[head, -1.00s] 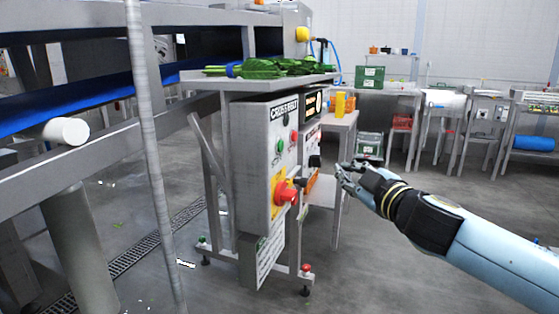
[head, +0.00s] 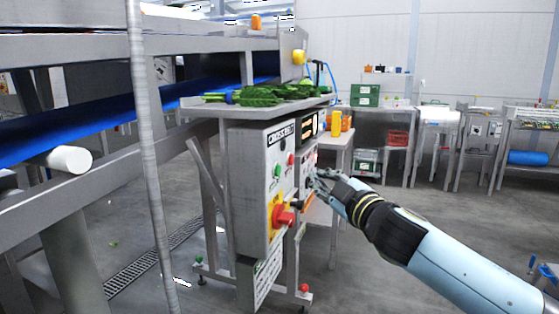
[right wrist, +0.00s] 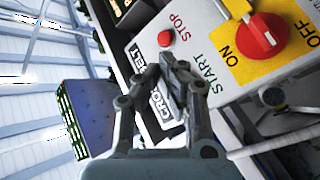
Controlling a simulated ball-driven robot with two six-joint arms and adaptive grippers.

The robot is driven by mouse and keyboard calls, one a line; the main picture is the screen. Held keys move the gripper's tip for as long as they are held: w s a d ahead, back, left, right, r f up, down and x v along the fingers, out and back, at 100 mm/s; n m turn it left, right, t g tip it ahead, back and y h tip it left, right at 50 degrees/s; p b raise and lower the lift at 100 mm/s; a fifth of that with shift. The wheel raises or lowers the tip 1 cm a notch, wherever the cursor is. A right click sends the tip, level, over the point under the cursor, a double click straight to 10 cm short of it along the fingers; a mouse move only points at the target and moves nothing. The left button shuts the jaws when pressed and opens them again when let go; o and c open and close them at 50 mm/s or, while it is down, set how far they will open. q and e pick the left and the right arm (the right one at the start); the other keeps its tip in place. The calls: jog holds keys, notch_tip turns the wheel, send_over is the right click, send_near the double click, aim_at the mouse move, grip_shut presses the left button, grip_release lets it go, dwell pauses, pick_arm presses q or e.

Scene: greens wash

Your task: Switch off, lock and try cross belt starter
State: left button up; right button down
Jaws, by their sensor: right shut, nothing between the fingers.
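The cross belt starter (head: 262,180) is a grey box on a stand, with a green start button (head: 277,171), a red stop button (head: 291,159) and a red rotary switch on a yellow plate (head: 283,216). In the right wrist view the red knob (right wrist: 262,36) lies between the ON and OFF labels, and the red stop button (right wrist: 165,39) shows beside STOP. My right gripper (head: 314,180) is shut and empty, just right of the box. In the wrist view its fingertips (right wrist: 172,68) are near the CROSS BELT label (right wrist: 152,108). My left gripper is not in view.
A tray of greens (head: 255,103) sits above the starter. A conveyor with a blue belt (head: 100,112) fills the left side, with an upright post (head: 148,170) before it. Benches with a green crate (head: 364,95) stand behind.

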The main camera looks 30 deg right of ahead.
aim_at(277, 171)
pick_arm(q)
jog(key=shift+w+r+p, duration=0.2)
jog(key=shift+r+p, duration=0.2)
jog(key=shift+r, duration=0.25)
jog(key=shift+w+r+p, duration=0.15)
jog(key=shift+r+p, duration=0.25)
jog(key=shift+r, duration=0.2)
pick_arm(e)
jog(key=shift+w+a, duration=1.75)
jog(key=shift+w, duration=0.3)
jog(key=shift+w+a, duration=0.25)
jog(key=shift+w, duration=0.05)
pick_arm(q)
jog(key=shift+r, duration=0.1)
pick_arm(e)
jog(key=shift+w+a, duration=0.3)
jog(key=shift+w, duration=0.05)
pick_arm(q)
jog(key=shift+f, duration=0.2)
pick_arm(e)
jog(key=shift+s+d, duration=0.55)
jog(key=shift+s, duration=0.15)
